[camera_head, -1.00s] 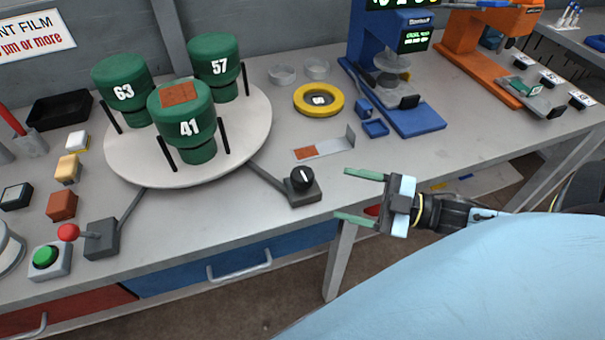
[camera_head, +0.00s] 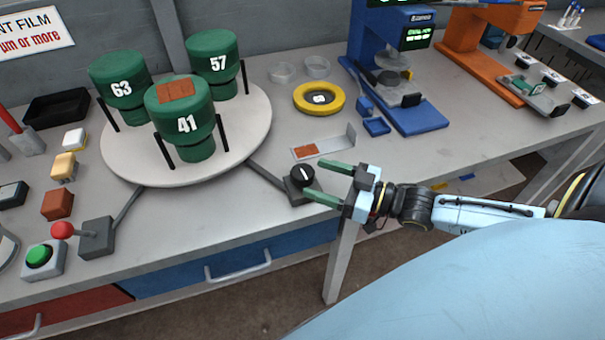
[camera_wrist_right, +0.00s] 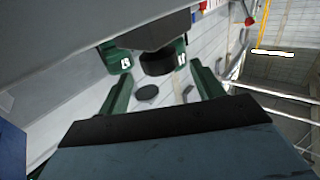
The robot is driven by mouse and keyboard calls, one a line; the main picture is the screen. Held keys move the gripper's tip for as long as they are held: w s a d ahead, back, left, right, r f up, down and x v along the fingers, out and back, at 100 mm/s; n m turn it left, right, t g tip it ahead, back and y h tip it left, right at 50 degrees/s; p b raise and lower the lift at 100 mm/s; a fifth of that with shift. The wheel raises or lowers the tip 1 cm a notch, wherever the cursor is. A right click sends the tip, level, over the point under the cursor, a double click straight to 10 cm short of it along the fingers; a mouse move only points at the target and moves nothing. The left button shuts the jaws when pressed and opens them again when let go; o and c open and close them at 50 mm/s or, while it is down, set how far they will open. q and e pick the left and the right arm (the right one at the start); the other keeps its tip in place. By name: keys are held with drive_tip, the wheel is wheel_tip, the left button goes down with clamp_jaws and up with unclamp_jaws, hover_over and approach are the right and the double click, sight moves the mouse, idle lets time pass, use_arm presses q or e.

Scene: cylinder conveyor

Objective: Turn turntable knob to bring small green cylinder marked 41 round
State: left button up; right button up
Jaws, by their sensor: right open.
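The round white turntable (camera_head: 240,140) carries green cylinders marked 41 (camera_head: 183,124), 63 (camera_head: 121,88) and 57 (camera_head: 213,66). Cylinder 41 stands at the front with a reddish-brown patch on top. The black turntable knob (camera_head: 303,176) with a white line sits on a dark base at the turntable's right, joined by a bar. My right gripper (camera_head: 322,182) is open and empty, its green fingertips close to the knob's right side. In the right wrist view its fingers (camera_wrist_right: 160,92) are spread, with a dark knob-like shape (camera_wrist_right: 158,62) between and beyond them. My left gripper is not in view.
A yellow ring (camera_head: 335,101), a small metal plate with a brown patch (camera_head: 306,151) and a blue press (camera_head: 412,112) stand behind the gripper. A red-balled lever (camera_head: 63,230) and a green button (camera_head: 39,254) are at the left. The table's front edge lies near the knob.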

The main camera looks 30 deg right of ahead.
sight(313, 177)
drive_tip(key=x, duration=0.3)
drive_tip(key=shift+w+a, duration=0.15)
drive_tip(key=shift+w, duration=0.1)
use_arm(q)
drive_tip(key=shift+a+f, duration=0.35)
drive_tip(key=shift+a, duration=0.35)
use_arm(e)
drive_tip(key=shift+w+a, duration=0.4)
drive_tip(key=shift+w, duration=0.1)
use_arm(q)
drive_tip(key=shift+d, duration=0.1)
use_arm(e)
drive_tip(key=c, duration=1)
drive_tip(key=shift+r+h+p, duration=0.15)
drive_tip(key=shift+h+p, duration=0.15)
drive_tip(key=shift+p, duration=0.3)
drive_tip(key=shift+m+t+h+p, duration=0.3)
drive_tip(key=shift+m, duration=0.1)
drive_tip(key=o, duration=0.8)
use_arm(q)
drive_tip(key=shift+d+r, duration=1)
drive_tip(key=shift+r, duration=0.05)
use_arm(e)
drive_tip(key=shift+o, duration=1)
